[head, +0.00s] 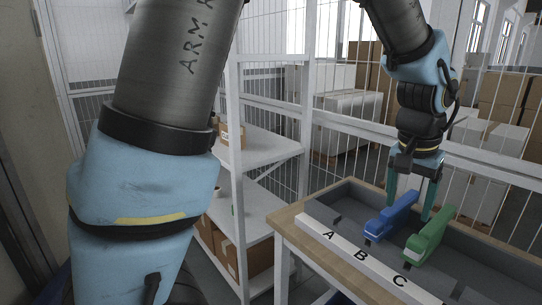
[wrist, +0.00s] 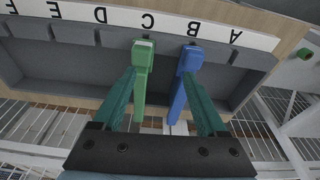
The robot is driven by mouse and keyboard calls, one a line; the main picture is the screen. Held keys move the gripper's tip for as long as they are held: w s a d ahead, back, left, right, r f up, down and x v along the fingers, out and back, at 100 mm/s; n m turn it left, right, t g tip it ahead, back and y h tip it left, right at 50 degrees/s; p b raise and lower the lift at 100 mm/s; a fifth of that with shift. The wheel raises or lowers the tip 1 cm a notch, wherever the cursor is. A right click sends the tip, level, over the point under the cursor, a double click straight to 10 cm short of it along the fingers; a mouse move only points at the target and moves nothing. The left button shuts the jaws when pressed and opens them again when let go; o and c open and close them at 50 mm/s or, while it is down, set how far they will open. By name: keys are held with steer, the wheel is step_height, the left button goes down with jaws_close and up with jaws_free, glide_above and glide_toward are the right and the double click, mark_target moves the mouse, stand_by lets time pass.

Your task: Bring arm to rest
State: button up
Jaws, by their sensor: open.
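My gripper (head: 410,208) hangs pointing down over the grey tray on the right in the head view, open, with nothing between its fingers that looks gripped. A blue tool (head: 392,217) lies at the slot marked B and a green tool (head: 430,238) at the slot marked C. In the wrist view my gripper (wrist: 160,76) has its left finger beside the green tool (wrist: 142,70) and its right finger beside the blue tool (wrist: 184,82). Whether a finger touches either tool I cannot tell. My arm fills the left of the head view.
A white label strip (head: 358,257) runs along the front of the grey tray (head: 327,212), on a wooden-topped table (head: 291,224). White shelves (head: 262,148) with cardboard boxes stand left of the table. A white mesh fence (head: 355,123) stands behind, with boxes beyond it.

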steer(key=w+a+f+n, duration=0.1)
steer(key=w+a+n, duration=0.15)
steer(key=a, duration=0.45)
steer(key=w+a+f+n+y, duration=0.1)
steer(key=w+a, duration=0.3)
steer(key=a, duration=0.2)
steer(key=w+a+f+n, duration=0.1)
steer(key=w+a, duration=0.2)
steer(key=a, duration=0.4)
steer(key=s+a+f+n, duration=0.1)
steer(key=a+n, duration=0.1)
steer(key=a, duration=0.7)
steer(key=s+a+f+n, duration=0.1)
steer(key=a+n, duration=0.2)
steer(key=a, duration=0.6)
steer(key=shift+s+f+y, duration=0.15)
steer(key=shift+f+y, duration=0.15)
steer(key=shift+f, duration=0.05)
